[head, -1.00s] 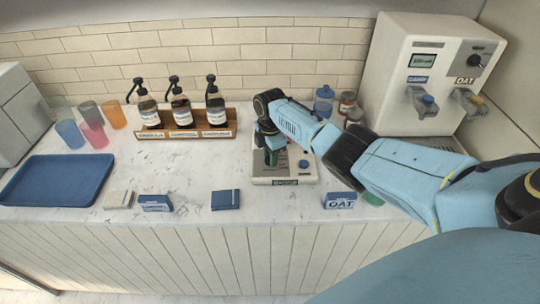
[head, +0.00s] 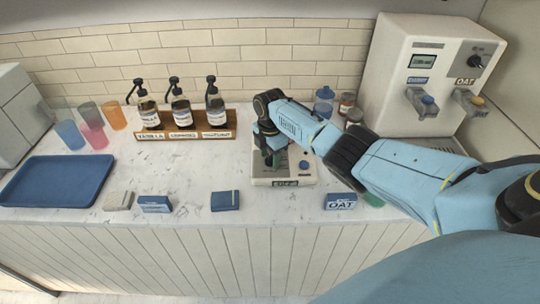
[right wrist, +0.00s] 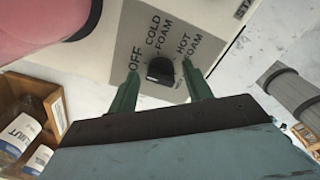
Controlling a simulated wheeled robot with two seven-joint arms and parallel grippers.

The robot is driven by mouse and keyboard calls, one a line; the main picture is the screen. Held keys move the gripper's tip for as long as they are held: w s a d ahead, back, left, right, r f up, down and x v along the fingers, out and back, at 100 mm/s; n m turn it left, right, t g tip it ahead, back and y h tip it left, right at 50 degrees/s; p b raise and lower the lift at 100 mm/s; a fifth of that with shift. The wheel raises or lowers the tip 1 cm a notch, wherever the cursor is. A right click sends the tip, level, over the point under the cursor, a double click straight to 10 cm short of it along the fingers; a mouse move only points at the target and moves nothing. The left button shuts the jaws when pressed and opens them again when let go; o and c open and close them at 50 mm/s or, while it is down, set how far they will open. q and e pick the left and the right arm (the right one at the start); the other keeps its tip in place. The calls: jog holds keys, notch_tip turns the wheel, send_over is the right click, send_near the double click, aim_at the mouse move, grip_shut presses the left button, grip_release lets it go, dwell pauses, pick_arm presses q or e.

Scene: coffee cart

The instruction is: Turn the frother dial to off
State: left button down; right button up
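The frother (head: 308,180) is a cream machine on the counter with a blue button on top. In the right wrist view its dial (right wrist: 159,70) is a small black knob on a grey panel (right wrist: 140,41) marked OFF, COLD FOAM and HOT FOAM. My right gripper (right wrist: 160,86) is open, with one green finger on each side of the knob and gaps between. The dial's pointer direction is not clear. In the head view my right gripper (head: 271,157) is over the frother's left part and hides the dial. My left gripper is not in view.
A wooden rack of pump bottles (head: 187,133) stands left of the frother. A white two-tap dispenser (head: 425,75) stands at right. Jars (head: 345,104) are behind my right arm. A blue tray (head: 57,180), cups and small boxes, including OAT (head: 340,201), sit around the counter.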

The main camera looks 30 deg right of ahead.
aim_at(270, 156)
dwell(0.3)
notch_tip(270, 156, up, 13)
jog(key=shift+r, duration=0.15)
dwell(0.3)
dwell(0.3)
